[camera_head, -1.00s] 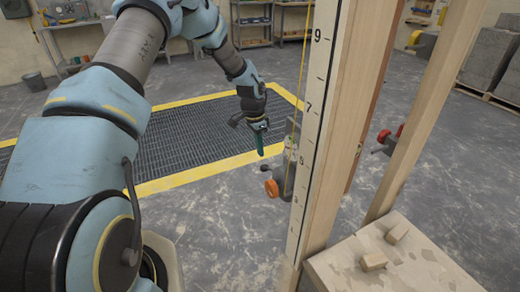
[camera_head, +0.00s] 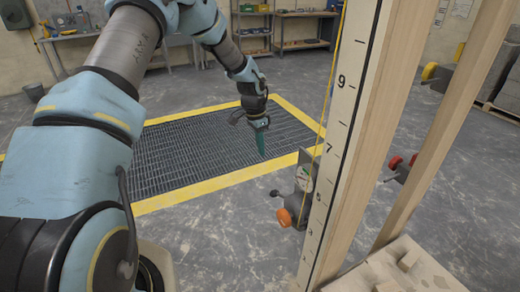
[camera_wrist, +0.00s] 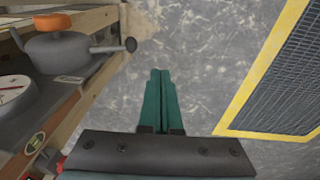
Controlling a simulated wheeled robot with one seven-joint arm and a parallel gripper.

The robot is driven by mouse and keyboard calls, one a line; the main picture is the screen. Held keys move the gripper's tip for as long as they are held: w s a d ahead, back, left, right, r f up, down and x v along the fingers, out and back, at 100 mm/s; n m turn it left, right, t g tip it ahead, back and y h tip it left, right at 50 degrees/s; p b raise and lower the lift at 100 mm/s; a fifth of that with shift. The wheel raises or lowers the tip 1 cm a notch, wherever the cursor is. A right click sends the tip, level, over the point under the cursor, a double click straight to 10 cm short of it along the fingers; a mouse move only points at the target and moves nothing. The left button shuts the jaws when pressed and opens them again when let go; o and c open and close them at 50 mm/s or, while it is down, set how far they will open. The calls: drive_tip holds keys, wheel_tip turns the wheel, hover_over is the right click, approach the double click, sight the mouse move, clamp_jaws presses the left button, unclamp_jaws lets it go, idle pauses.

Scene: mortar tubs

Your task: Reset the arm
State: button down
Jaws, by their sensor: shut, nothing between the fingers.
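My gripper (camera_head: 261,143) hangs from my blue and grey arm in the head view, pointing down over the yellow-edged floor grate. In the wrist view its two green fingers (camera_wrist: 160,100) lie together with nothing between them. Bare grey floor shows beyond the fingertips. The gripper is apart from the wooden post and the device on it, which stand to its right in the head view.
A wooden post with a numbered scale (camera_head: 345,120) stands to the right. A grey device with an orange knob (camera_head: 284,217) is on it; the knob also shows in the wrist view (camera_wrist: 54,22). The floor grate (camera_head: 200,155) is flat. Shelves (camera_head: 303,30) stand behind.

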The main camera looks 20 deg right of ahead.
drive_tip(key=s+a+r+n+t, duration=0.1)
drive_tip(key=a+r+n, duration=0.25)
drive_tip(key=a, duration=0.35)
drive_tip(key=s+a+r+n+b, duration=0.1)
drive_tip(key=a+r+n, duration=0.1)
drive_tip(key=a+r, duration=0.35)
drive_tip(key=s+a+r+n+t, duration=0.1)
drive_tip(key=a+r+n, duration=0.1)
drive_tip(key=a, duration=0.7)
drive_tip(key=s+a+r+n+y, duration=0.1)
drive_tip(key=s+a+r+n, duration=0.3)
drive_tip(key=s+a+n, duration=0.4)
drive_tip(key=s+a, duration=0.4)
drive_tip(key=a, duration=0.1)
drive_tip(key=shift+a+b, duration=0.25)
drive_tip(key=shift+b, duration=0.1)
